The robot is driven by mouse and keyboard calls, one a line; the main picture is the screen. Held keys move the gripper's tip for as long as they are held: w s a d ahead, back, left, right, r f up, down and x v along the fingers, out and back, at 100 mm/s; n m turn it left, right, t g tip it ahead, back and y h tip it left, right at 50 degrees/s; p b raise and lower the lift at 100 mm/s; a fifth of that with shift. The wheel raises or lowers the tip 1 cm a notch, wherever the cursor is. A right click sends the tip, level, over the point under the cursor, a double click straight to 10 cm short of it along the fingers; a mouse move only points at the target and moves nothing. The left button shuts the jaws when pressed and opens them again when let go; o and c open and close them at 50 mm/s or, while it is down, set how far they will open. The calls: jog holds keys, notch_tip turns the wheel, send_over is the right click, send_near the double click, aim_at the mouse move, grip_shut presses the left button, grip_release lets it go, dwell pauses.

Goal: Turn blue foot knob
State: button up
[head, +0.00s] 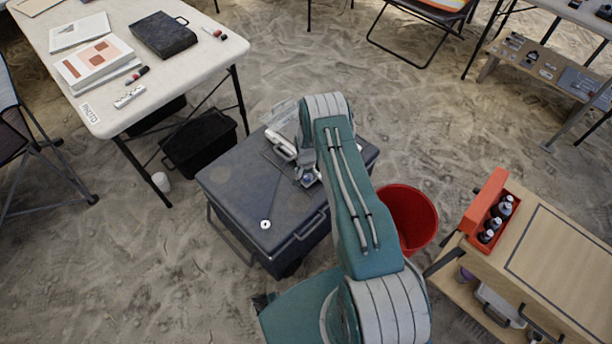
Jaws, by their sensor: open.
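My gripper (301,170) is over the top of the dark grey case (226,190), low beside my teal forearm, which hides part of it. It is small in view; its jaws are open and nothing shows held in them. A small pale-blue spot (307,179) shows right at the gripper, among white and grey parts. I cannot tell whether it is the blue foot knob or whether the jaws touch it. No other blue knob can be made out. A small white round piece with a dark centre (265,224) lies near the case's front edge.
A red bucket (412,216) stands right of the case. A wooden cart (562,262) with an orange box of bottles (484,208) is at right. A white table (66,25) with books is at upper left, above a black bin (203,145). Sandy floor lies between.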

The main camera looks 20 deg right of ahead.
jog(key=shift+d+f, duration=0.1)
jog(key=shift+d, duration=0.15)
jog(key=shift+a, duration=0.2)
grip_shut()
jog(key=shift+n, duration=0.3)
jog(key=n, duration=0.6)
jog(key=shift+s, duration=0.1)
jog(key=n, duration=0.4)
jog(key=shift+f+n, duration=0.1)
jog(key=shift+n, duration=1.9)
jog(key=shift+s, duration=0.1)
